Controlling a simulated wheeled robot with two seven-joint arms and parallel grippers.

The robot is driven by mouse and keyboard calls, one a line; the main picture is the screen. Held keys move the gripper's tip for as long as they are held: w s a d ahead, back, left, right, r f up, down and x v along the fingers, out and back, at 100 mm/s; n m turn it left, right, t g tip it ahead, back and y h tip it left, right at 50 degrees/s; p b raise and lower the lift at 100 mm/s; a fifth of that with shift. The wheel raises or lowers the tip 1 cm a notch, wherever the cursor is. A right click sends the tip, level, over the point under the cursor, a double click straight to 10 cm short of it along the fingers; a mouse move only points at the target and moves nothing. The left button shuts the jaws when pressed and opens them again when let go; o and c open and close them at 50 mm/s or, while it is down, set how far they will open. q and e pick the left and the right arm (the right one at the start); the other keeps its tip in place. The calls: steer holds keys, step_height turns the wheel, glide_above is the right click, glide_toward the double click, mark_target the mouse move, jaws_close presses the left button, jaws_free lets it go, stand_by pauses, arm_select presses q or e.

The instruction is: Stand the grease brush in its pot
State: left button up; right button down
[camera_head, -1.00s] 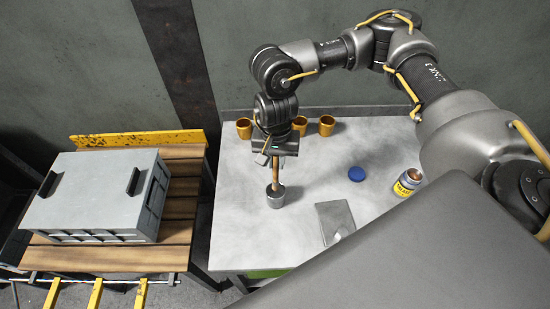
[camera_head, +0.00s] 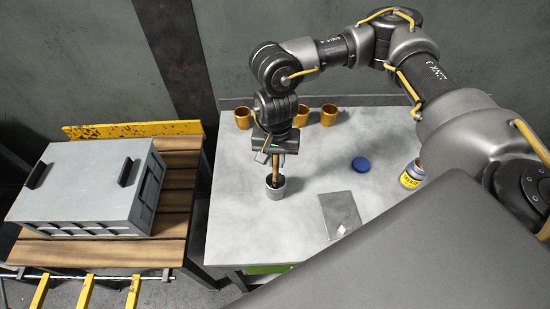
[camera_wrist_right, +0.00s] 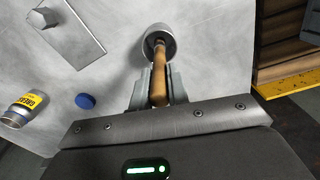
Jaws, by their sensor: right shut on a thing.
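The grease brush has a wooden handle (camera_head: 275,168), which also shows in the wrist view (camera_wrist_right: 159,78). My right gripper (camera_head: 274,158) is shut on this handle, with its fingers on both sides of it in the wrist view (camera_wrist_right: 155,88). The small grey metal pot (camera_head: 275,194) stands upright on the table right below the gripper. The brush points down, nearly upright, with its lower end at the pot's mouth, seemingly inside the rim; the wrist view also shows the pot (camera_wrist_right: 153,35) around the brush's end. The bristles are mostly hidden. My left gripper is not in view.
Several orange cups (camera_head: 328,115) stand at the table's back edge. A blue lid (camera_head: 361,164), a yellow-labelled grease jar (camera_head: 411,175) and a flat grey plate (camera_head: 337,207) lie to the right. A grey crate (camera_head: 75,190) sits on the wooden bench at left.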

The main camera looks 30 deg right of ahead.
steer(key=c, duration=1.3)
jaws_free()
step_height(320, 180, up, 11)
steer(key=shift+f+b, duration=0.1)
steer(key=shift+b, duration=0.95)
